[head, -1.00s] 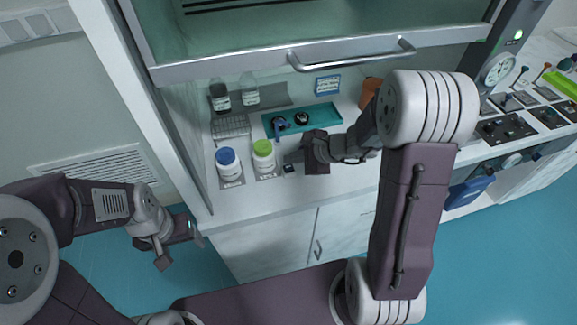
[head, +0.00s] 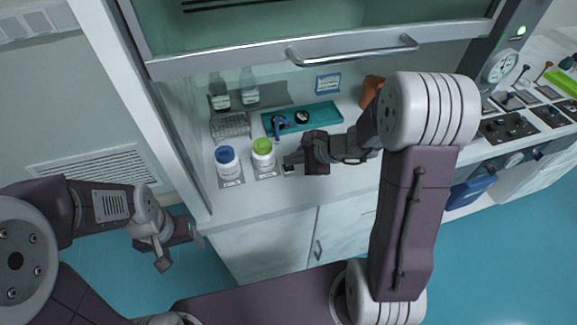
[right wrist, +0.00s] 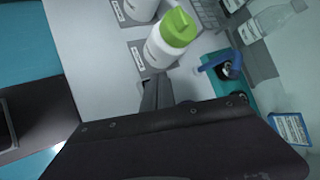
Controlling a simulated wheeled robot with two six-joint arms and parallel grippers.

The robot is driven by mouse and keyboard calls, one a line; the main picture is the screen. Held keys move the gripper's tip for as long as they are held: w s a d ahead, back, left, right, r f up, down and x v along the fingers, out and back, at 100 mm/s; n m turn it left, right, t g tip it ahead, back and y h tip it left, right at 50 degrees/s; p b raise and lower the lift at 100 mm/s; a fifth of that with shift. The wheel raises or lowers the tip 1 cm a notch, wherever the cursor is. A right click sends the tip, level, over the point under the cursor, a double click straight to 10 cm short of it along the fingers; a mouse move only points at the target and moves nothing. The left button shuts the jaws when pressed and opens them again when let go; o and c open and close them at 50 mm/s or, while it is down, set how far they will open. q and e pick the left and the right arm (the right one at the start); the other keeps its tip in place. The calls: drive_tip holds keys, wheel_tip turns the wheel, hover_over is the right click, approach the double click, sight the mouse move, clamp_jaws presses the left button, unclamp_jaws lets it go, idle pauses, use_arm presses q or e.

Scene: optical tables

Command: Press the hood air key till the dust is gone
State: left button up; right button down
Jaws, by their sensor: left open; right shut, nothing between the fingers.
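The hood air key (head: 289,172) is a small plate on the white worktop, right of the green-capped bottle; my right gripper mostly covers it in the head view. My right gripper (head: 287,160) is shut and empty, with its fingertips at the key. I cannot tell whether they touch or press it. In the right wrist view, the shut fingers (right wrist: 157,95) point at the worktop beside the green-capped bottle, and the key is hidden. My left gripper (head: 181,251) is open and empty, outside the hood at the lower left. I cannot make out any dust.
A blue-capped bottle (head: 228,163) and a green-capped bottle (head: 263,155) stand close left of my right gripper. Behind are a teal tray (head: 322,113), a wire rack (head: 231,125) and clear bottles (head: 249,93). The raised sash handle (head: 352,52) crosses above.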

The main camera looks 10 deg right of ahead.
sight(291, 167)
drive_tip(key=shift+f+b, duration=0.4)
drive_tip(key=shift+b, duration=0.15)
idle(0.5)
drive_tip(key=shift+r, duration=0.1)
drive_tip(key=shift+r+p, duration=0.6)
drive_tip(key=shift+r, duration=0.15)
drive_tip(key=shift+r, duration=0.1)
wheel_tip(291, 167, up, 5)
drive_tip(key=p, duration=0.4)
idle(0.4)
idle(0.4)
